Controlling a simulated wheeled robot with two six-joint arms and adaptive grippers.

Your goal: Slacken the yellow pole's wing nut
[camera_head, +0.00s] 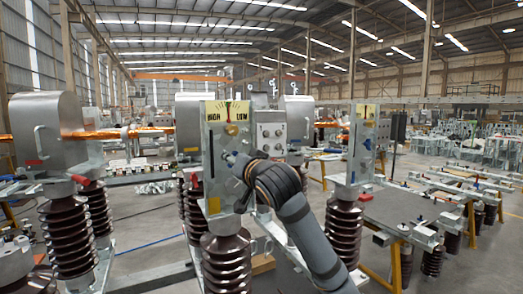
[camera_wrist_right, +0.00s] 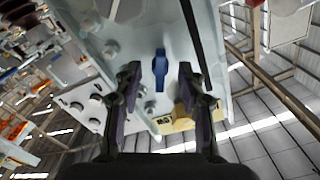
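My right gripper (camera_head: 230,158) is up against the face of the middle grey frame (camera_head: 218,148), which has a yellow HIGH/LOW dial plate (camera_head: 238,112) on top and a small yellow mark (camera_head: 214,205) low down. In the right wrist view, a blue wing nut (camera_wrist_right: 160,68) on the light panel (camera_wrist_right: 145,30) lies between the two spread fingers of my right gripper (camera_wrist_right: 156,75). Gaps show on both sides, so the fingers appear not to touch it. In the head view my gripper hides this nut. My left gripper is not in view.
A second frame (camera_head: 364,145) with a yellow dial plate stands to the right, with a blue part on it. Brown ribbed insulators (camera_head: 68,238) carry a grey housing (camera_head: 50,125) at left. A grey control box (camera_head: 270,132) is behind the middle frame.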

